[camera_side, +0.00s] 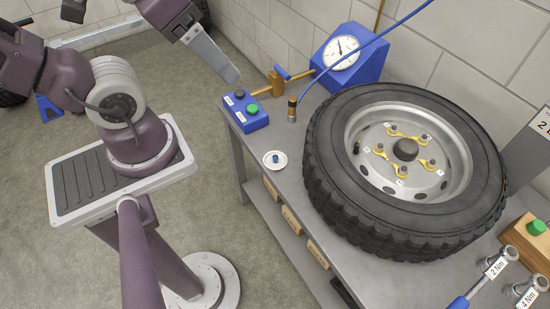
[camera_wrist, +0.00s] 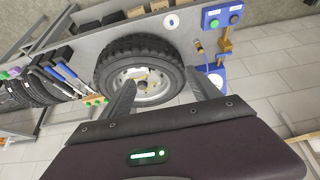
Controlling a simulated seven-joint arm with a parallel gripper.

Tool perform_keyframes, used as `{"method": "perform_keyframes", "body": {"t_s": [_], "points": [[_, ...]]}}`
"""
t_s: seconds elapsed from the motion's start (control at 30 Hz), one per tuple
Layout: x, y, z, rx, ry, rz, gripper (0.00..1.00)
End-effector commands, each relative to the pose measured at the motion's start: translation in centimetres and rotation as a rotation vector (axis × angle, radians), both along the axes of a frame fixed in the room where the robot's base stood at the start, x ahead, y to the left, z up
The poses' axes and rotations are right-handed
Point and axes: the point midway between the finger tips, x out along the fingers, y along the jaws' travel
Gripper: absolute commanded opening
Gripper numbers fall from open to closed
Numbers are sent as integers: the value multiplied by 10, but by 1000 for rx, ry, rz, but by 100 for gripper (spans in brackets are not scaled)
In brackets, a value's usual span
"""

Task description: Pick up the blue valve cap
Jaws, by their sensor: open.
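The small blue valve cap (camera_side: 277,158) sits on a round white dish (camera_side: 268,166) near the bench's front edge, left of the tire. In the wrist view the dish (camera_wrist: 171,20) is near the top, with a tiny blue spot, likely the cap, on it. My gripper (camera_side: 230,74) is at the upper left of the side view, in the air and well apart from the cap. In the wrist view my gripper (camera_wrist: 159,76) has its two fingers spread wide with nothing held between them. Only one finger shows clearly in the side view.
A large tire and wheel (camera_side: 324,172) fills the bench's middle. A blue button box (camera_side: 246,123), a brass-ended hose (camera_side: 292,112) and a blue gauge (camera_side: 363,65) stand behind the dish. Torque wrenches (camera_side: 492,272) lie at the lower right. The bench around the dish is clear.

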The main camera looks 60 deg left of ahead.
Motion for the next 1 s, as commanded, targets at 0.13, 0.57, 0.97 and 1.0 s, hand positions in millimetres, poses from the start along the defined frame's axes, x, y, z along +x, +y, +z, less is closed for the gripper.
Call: {"method": "perform_keyframes", "body": {"t_s": [0.13, 0.57, 0.97, 1.0], "points": [[0, 0, 0, 0, 0, 0, 71], [0, 0, 0, 0, 0, 0, 41], [84, 14, -43, -114, 143, 298, 41], [102, 20, -61, -139, 173, 377, 41]]}}
